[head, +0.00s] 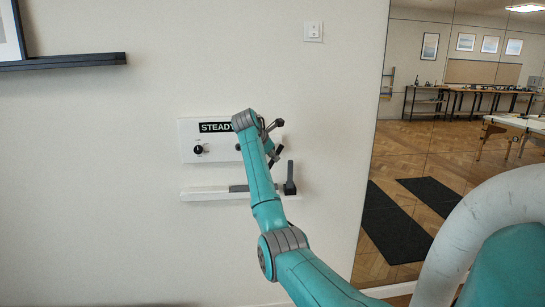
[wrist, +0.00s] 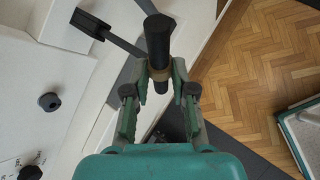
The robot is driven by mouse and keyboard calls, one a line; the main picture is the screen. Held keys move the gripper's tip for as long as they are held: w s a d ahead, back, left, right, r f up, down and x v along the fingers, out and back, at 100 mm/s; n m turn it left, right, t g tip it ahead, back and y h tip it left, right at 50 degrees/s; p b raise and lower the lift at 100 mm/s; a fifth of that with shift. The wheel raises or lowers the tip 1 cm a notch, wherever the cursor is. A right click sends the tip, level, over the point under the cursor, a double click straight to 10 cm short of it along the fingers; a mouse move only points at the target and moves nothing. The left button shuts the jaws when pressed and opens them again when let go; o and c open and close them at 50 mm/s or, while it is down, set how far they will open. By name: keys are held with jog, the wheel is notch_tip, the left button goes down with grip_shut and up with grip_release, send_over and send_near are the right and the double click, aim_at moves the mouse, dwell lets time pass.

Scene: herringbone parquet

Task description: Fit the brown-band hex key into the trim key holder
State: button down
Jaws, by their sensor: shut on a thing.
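In the wrist view my gripper (wrist: 162,78) is shut on a dark cylindrical piece with a brown band, the brown-band hex key (wrist: 158,40). The band sits between the fingertips, and the dark shaft sticks out beyond them. In the head view my gripper (head: 274,155) is mostly hidden behind my arm, in front of the right part of the wall panel. I cannot tell for sure which part is the trim key holder. A dark upright block (head: 290,178) and a low grey piece (head: 239,188) stand on the white ledge below.
The white panel (head: 188,152) carries a STEADY label and a black knob (head: 198,149); a knob (wrist: 49,101) also shows in the wrist view. A dark bar (wrist: 122,42) with a wider end lies close beside the key in that view. The white ledge (head: 205,196) runs below the panel.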

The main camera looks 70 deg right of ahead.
jog(key=shift+w+d, duration=0.35)
jog(key=shift+d, duration=0.25)
jog(key=shift+w+d, duration=0.35)
jog(key=shift+d, duration=0.2)
jog(key=c, duration=0.9)
grip_release()
jog(key=v, duration=1.2)
